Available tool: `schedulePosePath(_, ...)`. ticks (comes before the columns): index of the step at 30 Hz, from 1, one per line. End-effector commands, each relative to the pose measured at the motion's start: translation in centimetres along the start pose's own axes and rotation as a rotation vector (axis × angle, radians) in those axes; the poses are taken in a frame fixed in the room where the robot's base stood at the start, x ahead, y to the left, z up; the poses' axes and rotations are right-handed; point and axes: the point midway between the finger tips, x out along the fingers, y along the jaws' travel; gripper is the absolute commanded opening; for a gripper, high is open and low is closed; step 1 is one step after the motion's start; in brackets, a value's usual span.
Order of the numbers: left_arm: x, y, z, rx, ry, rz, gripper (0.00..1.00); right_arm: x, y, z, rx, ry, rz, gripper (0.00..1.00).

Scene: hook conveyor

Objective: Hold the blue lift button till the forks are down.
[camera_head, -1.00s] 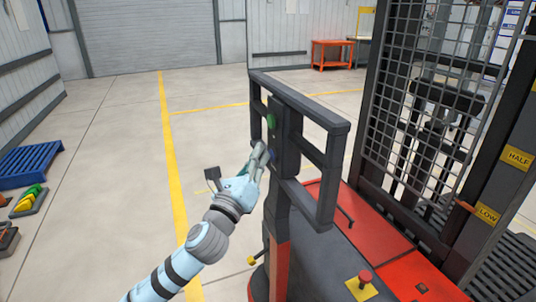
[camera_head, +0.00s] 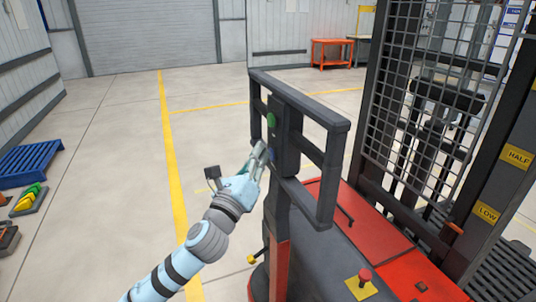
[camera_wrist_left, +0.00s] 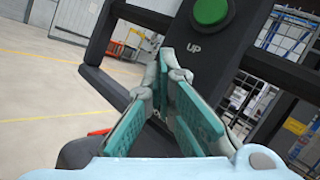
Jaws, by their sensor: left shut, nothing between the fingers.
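The blue lift button (camera_head: 272,154) sits on the dark control post (camera_head: 283,140), below the green button (camera_head: 271,120). My left gripper (camera_head: 262,150) is shut and empty, its tips at the blue button; they look in contact with it. In the left wrist view the fingertips (camera_wrist_left: 167,58) meet on the post just below the green UP button (camera_wrist_left: 210,10) and hide the blue one. The orange pointer (camera_head: 454,228) on the mast stands below the LOW label (camera_head: 487,213). I cannot make out the forks clearly.
The red truck body (camera_head: 365,235) with a red mushroom button (camera_head: 365,276) lies to the right. A mesh guard (camera_head: 425,110) covers the mast. A blue pallet (camera_head: 28,160) is at the far left.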

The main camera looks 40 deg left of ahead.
Motion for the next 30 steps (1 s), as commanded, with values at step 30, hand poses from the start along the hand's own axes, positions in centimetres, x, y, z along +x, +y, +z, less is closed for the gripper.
schedulePosePath(30,-1.4,1.1,0.9,0.003,0.001,0.002,0.0,0.9,-0.1,0.1,0.0,0.0,0.0,0.0)
